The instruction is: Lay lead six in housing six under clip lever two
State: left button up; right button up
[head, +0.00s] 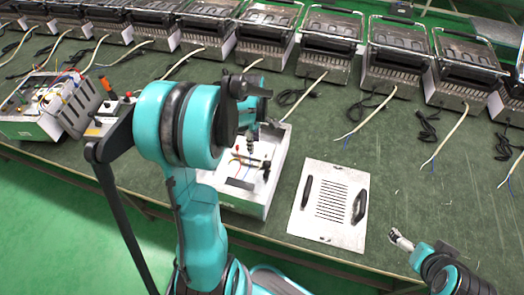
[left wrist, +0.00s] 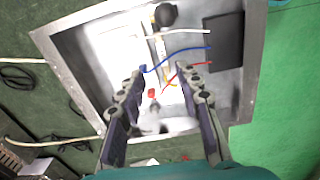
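An open white metal housing (head: 272,185) stands on the green bench, partly hidden by my left arm. In the left wrist view the housing (left wrist: 88,92) is open below my left gripper (left wrist: 168,84), whose two fingers are spread apart. Short white, blue (left wrist: 190,50), red and yellow wires cross inside, near the fingertips. No wire is clearly held. A dark rectangle (left wrist: 223,44) and a dark round part (left wrist: 166,14) also show inside. I cannot tell which part is clip lever two, nor which wire is lead six. My right gripper (head: 400,238) is low at the right, apparently empty; its opening is unclear.
A flat slotted panel with two black handles (head: 333,205) lies right of the housing. A row of heater units (head: 327,45) with trailing leads lines the back. A wired box (head: 45,105) stands at left. Bench space right of the panel is mostly clear.

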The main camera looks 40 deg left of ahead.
pick_arm(q)
jog(key=s+d+r+m+t, duration=0.3)
jog(key=s+d+r+m, duration=0.2)
jog(key=d+m, duration=0.5)
jog(key=s+d+r+m+t, duration=0.4)
jog(key=s+d+r+m, duration=0.1)
jog(key=d+m, duration=0.5)
jog(key=shift+r+m, duration=0.45)
jog(key=shift+m, duration=0.15)
jog(key=shift+a, duration=0.15)
